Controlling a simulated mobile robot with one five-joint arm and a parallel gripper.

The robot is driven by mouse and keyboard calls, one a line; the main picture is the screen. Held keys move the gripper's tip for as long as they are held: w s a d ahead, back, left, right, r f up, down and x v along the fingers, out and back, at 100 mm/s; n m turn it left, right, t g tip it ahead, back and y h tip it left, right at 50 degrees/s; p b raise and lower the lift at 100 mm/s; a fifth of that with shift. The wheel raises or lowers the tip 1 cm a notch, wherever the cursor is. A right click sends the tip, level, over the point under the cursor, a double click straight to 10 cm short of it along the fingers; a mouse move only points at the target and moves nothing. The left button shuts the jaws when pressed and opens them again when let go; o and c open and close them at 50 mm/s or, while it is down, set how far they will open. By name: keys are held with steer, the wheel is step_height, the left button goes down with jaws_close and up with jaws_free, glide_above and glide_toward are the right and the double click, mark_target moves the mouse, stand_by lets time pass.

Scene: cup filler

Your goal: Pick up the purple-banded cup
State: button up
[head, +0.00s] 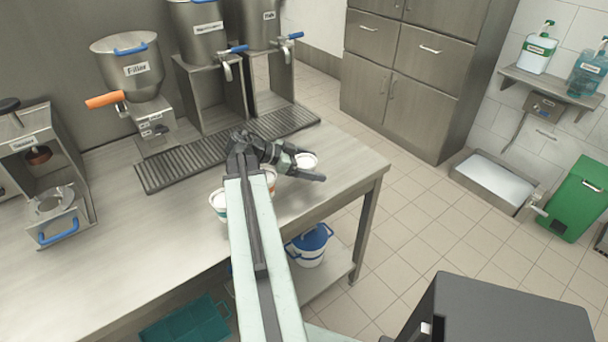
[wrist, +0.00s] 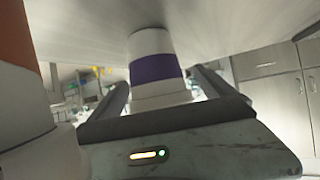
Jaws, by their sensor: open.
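The purple-banded cup (wrist: 156,68) is white with a wide purple band. In the wrist view it stands between the two fingers of my gripper (wrist: 160,84), which are spread apart with room on both sides. In the head view a white cup (head: 306,160) at my gripper (head: 303,168) appears to be the same one; its band is hidden there. It stands upright on the steel counter (head: 110,222).
An orange-banded cup (wrist: 16,70) stands close on the left in the wrist view, and partly behind my arm in the head view (head: 270,177). Another white cup (head: 217,200) is left of my arm. A drip grate (head: 190,165) and dispensers (head: 130,68) lie behind.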

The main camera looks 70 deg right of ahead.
steer(key=shift+s+d+f, duration=0.1)
steer(key=shift+s, duration=0.05)
steer(key=c, duration=1.6)
